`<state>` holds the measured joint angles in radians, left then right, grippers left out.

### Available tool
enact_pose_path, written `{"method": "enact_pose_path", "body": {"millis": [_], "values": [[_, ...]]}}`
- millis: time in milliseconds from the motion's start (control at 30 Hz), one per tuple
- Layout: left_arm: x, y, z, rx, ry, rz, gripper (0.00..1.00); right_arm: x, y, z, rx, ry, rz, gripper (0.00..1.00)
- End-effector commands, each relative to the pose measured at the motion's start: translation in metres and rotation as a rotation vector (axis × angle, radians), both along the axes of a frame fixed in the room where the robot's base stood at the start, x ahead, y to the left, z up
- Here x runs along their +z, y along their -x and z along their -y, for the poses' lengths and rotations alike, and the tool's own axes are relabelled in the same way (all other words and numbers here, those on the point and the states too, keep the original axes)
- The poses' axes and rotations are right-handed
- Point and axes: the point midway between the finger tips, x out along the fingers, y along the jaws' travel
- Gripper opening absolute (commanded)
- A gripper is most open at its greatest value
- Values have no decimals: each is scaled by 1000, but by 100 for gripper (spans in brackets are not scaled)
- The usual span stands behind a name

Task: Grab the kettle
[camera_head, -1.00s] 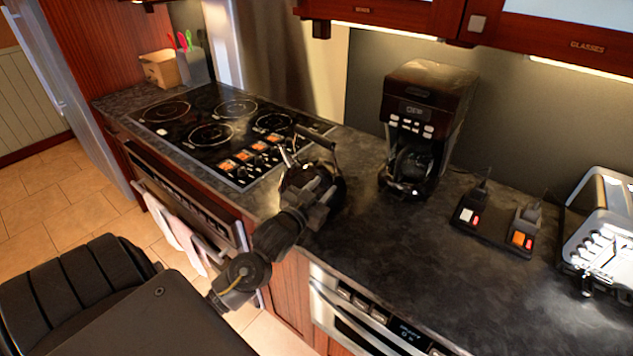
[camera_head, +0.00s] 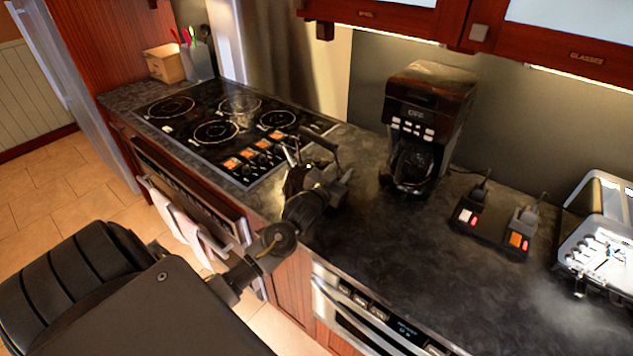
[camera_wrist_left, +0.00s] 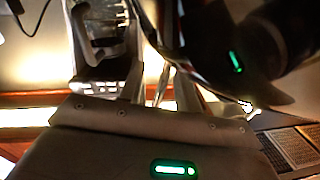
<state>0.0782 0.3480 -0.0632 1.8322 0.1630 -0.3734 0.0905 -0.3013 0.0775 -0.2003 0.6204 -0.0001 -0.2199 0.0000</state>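The kettle (camera_head: 295,180) is dark and stands on the counter just right of the cooktop. Its curved handle (camera_head: 321,143) rises above it in the head view. My left gripper (camera_head: 328,184) is at the kettle, in front of it, and hides much of its body. Whether the fingers touch or close on it cannot be told. In the left wrist view, the gripper's grey body fills the bottom, and glare and dark close shapes make the finger gap unclear. My right gripper is not in view.
A coffee maker (camera_head: 425,125) stands to the right of the kettle. A black switch box (camera_head: 490,228) and a shiny toaster (camera_head: 600,245) are farther right. The cooktop (camera_head: 215,125) lies to the left. The counter's front middle (camera_head: 430,265) is clear.

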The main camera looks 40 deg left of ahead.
Motion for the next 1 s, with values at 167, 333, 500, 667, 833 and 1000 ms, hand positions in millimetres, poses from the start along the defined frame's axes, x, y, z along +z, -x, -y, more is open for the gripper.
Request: {"method": "enact_pose_path", "body": {"millis": [167,333,500,667,833,1000], "values": [[0,0,0,0,0,0,26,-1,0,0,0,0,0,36],[0,0,0,0,0,0,3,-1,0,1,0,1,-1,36],[0,0,0,0,0,0,0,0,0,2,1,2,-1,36],[0,1,0,1,0,0,0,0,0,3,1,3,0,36],[0,1,0,1,0,0,0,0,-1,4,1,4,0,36],[0,1,0,1,0,0,0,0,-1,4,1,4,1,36]]}}
